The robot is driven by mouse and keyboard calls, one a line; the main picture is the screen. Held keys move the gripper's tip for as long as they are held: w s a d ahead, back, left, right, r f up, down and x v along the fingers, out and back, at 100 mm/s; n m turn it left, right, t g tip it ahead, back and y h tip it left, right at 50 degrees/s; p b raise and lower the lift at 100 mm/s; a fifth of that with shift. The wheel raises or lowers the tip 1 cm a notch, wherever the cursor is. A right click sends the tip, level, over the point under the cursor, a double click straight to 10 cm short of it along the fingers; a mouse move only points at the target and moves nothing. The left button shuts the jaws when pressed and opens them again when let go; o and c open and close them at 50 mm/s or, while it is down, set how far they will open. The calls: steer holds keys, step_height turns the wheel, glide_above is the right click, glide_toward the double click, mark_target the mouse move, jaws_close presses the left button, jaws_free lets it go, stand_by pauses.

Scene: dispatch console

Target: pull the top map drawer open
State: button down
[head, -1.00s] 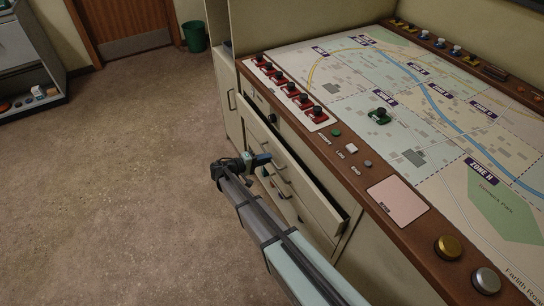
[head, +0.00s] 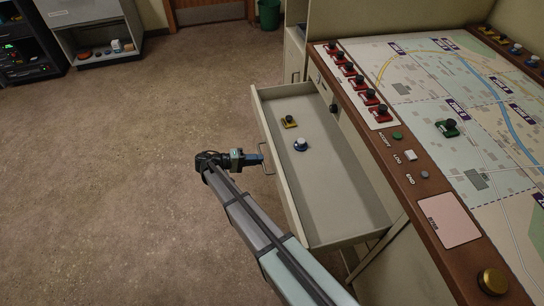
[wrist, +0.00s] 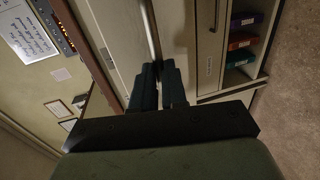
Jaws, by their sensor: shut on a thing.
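The top map drawer (head: 345,205) is pulled well out of the console front, and its pale inside shows in the head view. My gripper (head: 261,158) is at the drawer's front, shut on its metal handle (head: 268,170). The handle's lower part shows beside the fingers. In the wrist view my two dark fingers (wrist: 158,86) are close together, and the part of the handle between them is hidden. A yellow piece with a dark knob (head: 290,122) and a blue and white piece (head: 300,145) are inside the drawer.
The console top (head: 432,190) with its map, red switches and buttons is right of the drawer. Open floor (head: 130,190) lies left of the arm. A shelf unit (head: 98,40) and a green bin (head: 269,14) stand farther back.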

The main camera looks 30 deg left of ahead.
steer(key=shift+f+v, duration=0.2)
steer(key=shift+v, duration=0.7)
steer(key=shift+f+v, duration=0.2)
steer(key=shift+v, duration=0.75)
steer(key=shift+a, duration=0.1)
steer(key=c, duration=1.2)
jaws_free()
steer(key=shift+o, duration=0.2)
steer(key=v, duration=1.3)
steer(key=shift+s+a, duration=0.25)
steer(key=shift+s, duration=0.1)
